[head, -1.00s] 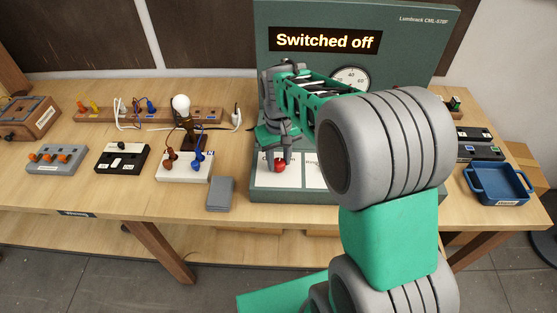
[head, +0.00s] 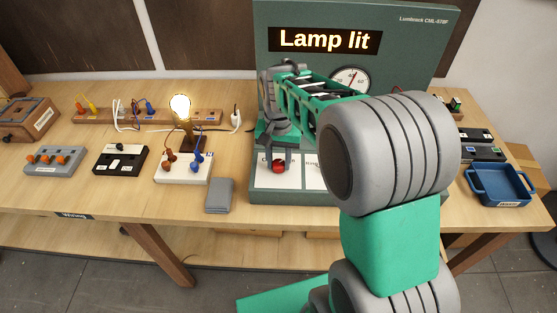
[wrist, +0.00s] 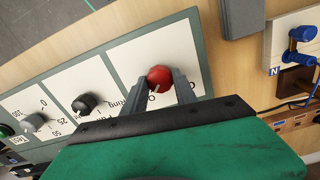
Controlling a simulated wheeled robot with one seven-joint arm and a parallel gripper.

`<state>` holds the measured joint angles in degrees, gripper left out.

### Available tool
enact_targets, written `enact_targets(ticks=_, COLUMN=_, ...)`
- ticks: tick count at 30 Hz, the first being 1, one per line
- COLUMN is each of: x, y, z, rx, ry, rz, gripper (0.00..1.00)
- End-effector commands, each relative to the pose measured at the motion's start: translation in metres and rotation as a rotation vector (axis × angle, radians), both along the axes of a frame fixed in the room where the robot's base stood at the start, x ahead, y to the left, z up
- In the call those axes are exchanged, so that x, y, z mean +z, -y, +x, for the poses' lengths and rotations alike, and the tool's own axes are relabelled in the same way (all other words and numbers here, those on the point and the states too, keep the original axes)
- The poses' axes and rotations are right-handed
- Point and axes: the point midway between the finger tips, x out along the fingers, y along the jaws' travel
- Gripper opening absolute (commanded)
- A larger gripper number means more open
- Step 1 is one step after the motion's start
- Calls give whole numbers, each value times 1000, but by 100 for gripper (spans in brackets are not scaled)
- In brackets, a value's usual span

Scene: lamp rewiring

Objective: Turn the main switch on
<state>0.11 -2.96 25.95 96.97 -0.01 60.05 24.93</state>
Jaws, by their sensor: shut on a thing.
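The main switch is a red knob (head: 279,167) on a white panel of the green console (head: 420,50). In the wrist view the red knob (wrist: 160,77) sits between my fingertips. My gripper (head: 277,160) is shut on the red knob, with a finger on each side of it. The console's display (head: 325,40) reads "Lamp lit". The lamp bulb (head: 180,106) glows on its stand behind the white terminal block (head: 184,170). Part of the console is hidden behind my arm.
A black knob (wrist: 86,103) and a grey knob (wrist: 34,122) stand beside the red one. A grey block (head: 220,195) lies left of the console. Blue tray (head: 500,184) is at right. Orange-knob box (head: 55,158) and black switch box (head: 120,160) stand left.

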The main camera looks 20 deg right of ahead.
Motion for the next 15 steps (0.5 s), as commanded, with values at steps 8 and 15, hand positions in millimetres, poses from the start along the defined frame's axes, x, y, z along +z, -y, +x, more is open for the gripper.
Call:
enact_targets(ticks=8, x=1, y=0, z=1, rx=-7, ry=2, rz=0, gripper=0)
enact_targets(ticks=15, x=1, y=0, z=1, rx=-6, ry=2, rz=0, gripper=43)
